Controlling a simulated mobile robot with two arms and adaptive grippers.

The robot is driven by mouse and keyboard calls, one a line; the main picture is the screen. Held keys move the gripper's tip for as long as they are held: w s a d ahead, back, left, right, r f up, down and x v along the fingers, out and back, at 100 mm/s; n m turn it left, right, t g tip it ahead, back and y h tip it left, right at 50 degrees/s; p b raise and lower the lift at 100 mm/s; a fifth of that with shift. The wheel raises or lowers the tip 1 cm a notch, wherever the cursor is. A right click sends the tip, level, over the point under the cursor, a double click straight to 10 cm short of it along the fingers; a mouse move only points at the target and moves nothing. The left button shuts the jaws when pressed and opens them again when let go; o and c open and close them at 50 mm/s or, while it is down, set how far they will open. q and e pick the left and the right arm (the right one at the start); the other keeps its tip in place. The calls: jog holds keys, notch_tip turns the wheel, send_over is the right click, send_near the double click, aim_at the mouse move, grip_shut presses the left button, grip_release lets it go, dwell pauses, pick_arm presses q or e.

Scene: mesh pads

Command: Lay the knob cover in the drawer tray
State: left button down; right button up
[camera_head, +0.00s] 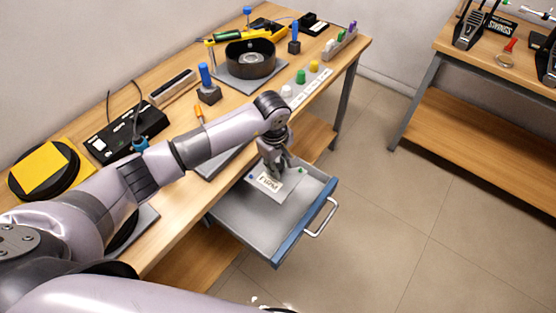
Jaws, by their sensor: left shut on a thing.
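My left gripper (275,170) reaches down over the open drawer tray (262,222). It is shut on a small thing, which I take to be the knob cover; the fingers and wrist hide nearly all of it. I cannot tell whether it touches the tray floor. The tray is grey with a blue front. A white label (266,184) lies in it just below the fingers. A small blue piece (251,177) and a small green piece (301,171) show near the tray's back. My right gripper is not in view.
White, green (301,77) and yellow knobs stand on the wooden bench (180,205) above the drawer. A dark round pan (250,60) is farther back. The drawer handle (322,219) juts over the floor. The tray's front half is clear.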

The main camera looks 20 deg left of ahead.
pick_arm(q)
notch_tip(320, 180, down, 9)
jog(key=b, duration=0.4)
jog(key=shift+r+b, duration=0.2)
jog(key=shift+b, duration=0.15)
notch_tip(320, 180, down, 7)
jog(key=b, duration=0.7)
jog(key=shift+f, duration=0.1)
jog(key=shift+f+b, duration=0.95)
jog(key=shift+f, duration=0.15)
jog(key=c, duration=1.3)
grip_release()
jog(key=r, duration=0.8)
jog(key=s+r, duration=0.1)
jog(key=r, duration=0.3)
jog(key=shift+a, duration=0.3)
